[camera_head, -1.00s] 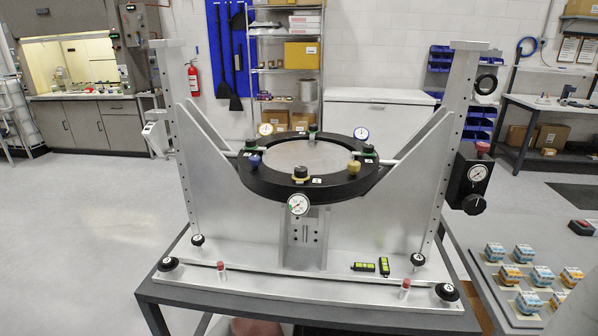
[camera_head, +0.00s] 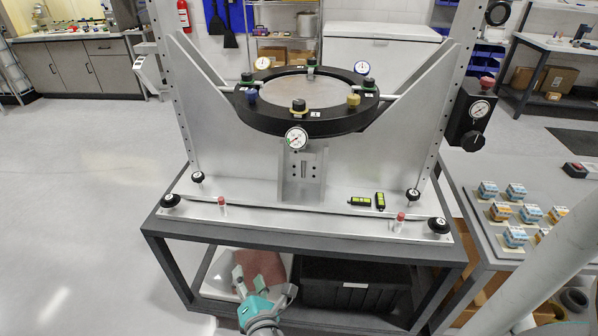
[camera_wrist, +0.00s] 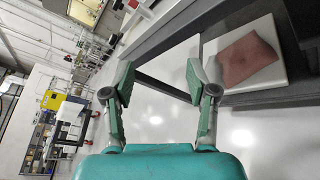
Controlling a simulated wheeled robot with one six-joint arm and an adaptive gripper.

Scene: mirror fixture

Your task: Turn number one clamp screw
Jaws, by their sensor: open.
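The mirror fixture has a black ring (camera_head: 300,121) on a silver frame, with small knobs around it: a blue one (camera_head: 252,96), a black one on a yellow base (camera_head: 298,105) and a yellow one (camera_head: 353,100). Small white labels sit beside them, too small to read. Black knobs with white-marked tops stand on the base plate, at front left (camera_head: 170,201) and front right (camera_head: 438,225) among others. I cannot tell which is the number one clamp screw. My gripper (camera_head: 264,284) is open and empty, below and in front of the fixture table; its spread fingers show in the wrist view (camera_wrist: 160,84).
The grey table (camera_head: 290,232) has a lower shelf with a black bin (camera_head: 355,285) and a white tray holding a reddish-brown cloth (camera_head: 262,268). A side table at right carries several small boxes (camera_head: 516,237). Open floor (camera_head: 85,190) lies to the left.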

